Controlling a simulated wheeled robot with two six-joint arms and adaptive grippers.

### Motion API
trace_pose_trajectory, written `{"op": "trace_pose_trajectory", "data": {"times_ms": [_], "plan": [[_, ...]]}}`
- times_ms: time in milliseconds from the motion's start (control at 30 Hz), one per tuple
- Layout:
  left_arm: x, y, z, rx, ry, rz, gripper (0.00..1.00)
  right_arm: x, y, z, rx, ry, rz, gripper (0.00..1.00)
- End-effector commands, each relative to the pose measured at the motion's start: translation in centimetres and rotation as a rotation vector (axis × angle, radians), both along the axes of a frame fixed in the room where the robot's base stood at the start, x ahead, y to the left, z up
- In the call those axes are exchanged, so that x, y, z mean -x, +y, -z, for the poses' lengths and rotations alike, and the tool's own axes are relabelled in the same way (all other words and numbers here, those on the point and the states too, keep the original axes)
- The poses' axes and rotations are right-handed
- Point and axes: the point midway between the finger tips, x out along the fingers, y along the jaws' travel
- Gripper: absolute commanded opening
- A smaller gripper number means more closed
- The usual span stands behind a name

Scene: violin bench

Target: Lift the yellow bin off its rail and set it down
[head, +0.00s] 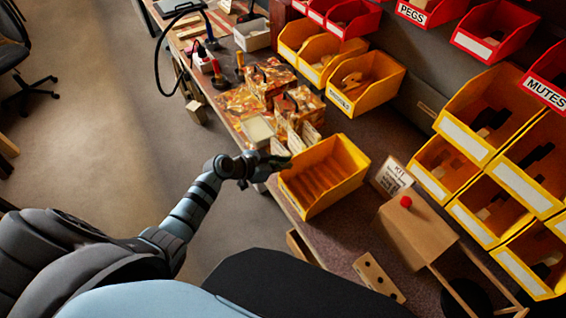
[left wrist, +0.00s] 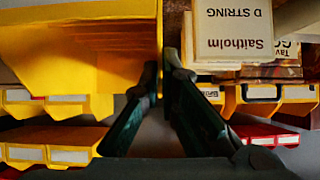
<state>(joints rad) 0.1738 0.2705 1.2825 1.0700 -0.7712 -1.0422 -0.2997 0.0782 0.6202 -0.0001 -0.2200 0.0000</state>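An empty yellow bin (head: 346,186) is over the front part of the bench, apart from the other bins. I cannot tell whether its base touches the bench top. My left gripper (head: 284,163) is at the bin's left side wall. In the left wrist view the two dark fingertips (left wrist: 160,75) close on the edge of the yellow bin (left wrist: 80,50), one on each side of the wall. The bin looks roughly level in the wrist view. My right gripper is not in view.
Patterned boxes (head: 268,82) and string packets are crowded left of the bin. A kit card (head: 392,176) and a wooden box with a red knob (head: 416,232) stand to its right. Yellow bins (head: 364,84) and red bins (head: 496,30) hang behind. The bench edge is close in front.

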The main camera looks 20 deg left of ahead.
Motion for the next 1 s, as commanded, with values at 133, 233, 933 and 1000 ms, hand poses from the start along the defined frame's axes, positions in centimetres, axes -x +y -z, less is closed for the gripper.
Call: {"op": "trace_pose_trajectory", "data": {"times_ms": [133,233,933,1000], "plan": [[0.0,0.0,0.3,0.001,-0.002,0.0,0.0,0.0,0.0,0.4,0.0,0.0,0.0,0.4],[0.0,0.0,0.2,0.001,-0.001,0.0,0.17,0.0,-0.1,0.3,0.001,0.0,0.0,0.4],[4.8,3.2,-3.5,-0.007,0.001,0.002,0.28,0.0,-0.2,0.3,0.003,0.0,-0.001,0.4],[6.1,4.0,-4.5,-0.006,0.001,0.003,0.28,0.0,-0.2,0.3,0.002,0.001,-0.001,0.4]]}}
